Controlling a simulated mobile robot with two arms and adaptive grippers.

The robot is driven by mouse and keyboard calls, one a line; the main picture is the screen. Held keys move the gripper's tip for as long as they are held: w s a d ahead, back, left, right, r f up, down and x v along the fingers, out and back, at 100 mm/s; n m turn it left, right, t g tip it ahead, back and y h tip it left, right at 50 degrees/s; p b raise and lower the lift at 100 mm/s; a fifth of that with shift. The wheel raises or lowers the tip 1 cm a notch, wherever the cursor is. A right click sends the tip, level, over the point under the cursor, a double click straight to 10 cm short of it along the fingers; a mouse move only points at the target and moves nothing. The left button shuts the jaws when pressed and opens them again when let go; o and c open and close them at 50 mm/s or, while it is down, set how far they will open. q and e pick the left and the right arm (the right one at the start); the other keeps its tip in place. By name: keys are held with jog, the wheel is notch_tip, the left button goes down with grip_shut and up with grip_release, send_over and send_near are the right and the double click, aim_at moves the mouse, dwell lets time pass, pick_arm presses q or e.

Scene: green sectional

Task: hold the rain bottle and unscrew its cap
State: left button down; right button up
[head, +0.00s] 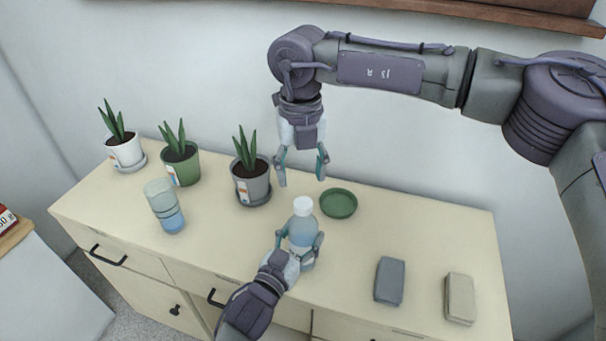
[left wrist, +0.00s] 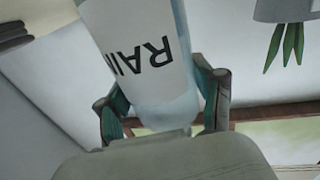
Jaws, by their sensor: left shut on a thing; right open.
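My left gripper (head: 302,243) is shut on the bottle's body, with one finger on each side. Its fingers also show in the left wrist view (left wrist: 165,105). My right gripper (head: 302,172) is open and empty, pointing down above the cap and apart from it.
A green saucer (head: 338,204) lies just right of the bottle. A grey-potted plant (head: 251,187), a green-potted plant (head: 182,166) and a white-potted plant (head: 124,151) stand along the back left. A blue tumbler (head: 164,207) stands left. Grey (head: 389,281) and beige (head: 460,298) blocks lie right.

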aim_at(303, 203)
jog(key=m, duration=1)
jog(key=shift+m, duration=0.4)
jog(key=m, duration=0.8)
jog(key=shift+w+d, duration=0.1)
jog(key=shift+d, duration=0.05)
jog(key=shift+m, duration=0.4)
jog(key=shift+f, duration=4)
jog(key=shift+c, duration=0.2)
